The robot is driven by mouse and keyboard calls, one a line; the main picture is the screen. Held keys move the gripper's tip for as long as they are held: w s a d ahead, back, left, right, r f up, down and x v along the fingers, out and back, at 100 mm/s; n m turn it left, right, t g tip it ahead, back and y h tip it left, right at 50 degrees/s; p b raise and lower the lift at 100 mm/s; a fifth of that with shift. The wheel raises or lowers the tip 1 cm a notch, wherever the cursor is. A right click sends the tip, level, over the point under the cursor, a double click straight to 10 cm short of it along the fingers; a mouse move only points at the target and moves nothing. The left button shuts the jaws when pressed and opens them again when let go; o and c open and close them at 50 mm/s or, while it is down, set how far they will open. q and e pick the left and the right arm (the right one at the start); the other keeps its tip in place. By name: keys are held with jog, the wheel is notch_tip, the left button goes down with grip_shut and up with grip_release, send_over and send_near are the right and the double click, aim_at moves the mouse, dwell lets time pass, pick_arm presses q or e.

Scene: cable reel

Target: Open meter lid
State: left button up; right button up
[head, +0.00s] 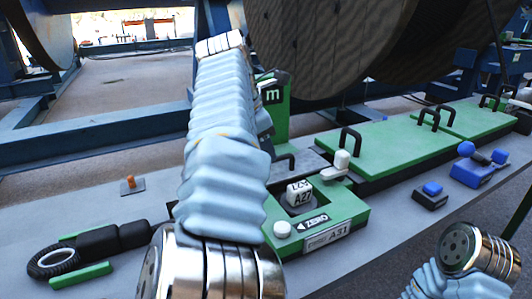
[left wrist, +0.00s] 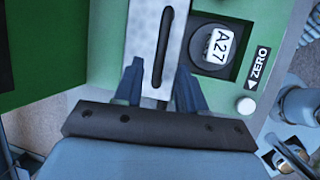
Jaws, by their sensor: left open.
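The meter is a green housing (head: 345,215) with a white "A27" counter block (head: 299,193) in a dark recess. A grey metal lid plate with a black bar handle (left wrist: 163,45) lies beside that recess in the left wrist view; the lid (head: 302,163) is partly hidden by my left arm in the head view. My left gripper (left wrist: 157,72) is open, its two dark fingers on either side of the handle's near end. I cannot tell whether they touch it. The lid looks flat and closed. My right gripper is not in view; only part of my right arm shows.
A white round knob (head: 282,229) sits by the ZERO label. A white lever (head: 340,165) stands at the housing's back corner. Green covers with black handles (head: 390,147) lie to the right, near blue blocks (head: 470,172). A black cable tool (head: 100,242) lies left.

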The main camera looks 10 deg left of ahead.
aim_at(281, 160)
pick_arm(q)
jog(key=shift+x, duration=1.4)
grip_shut()
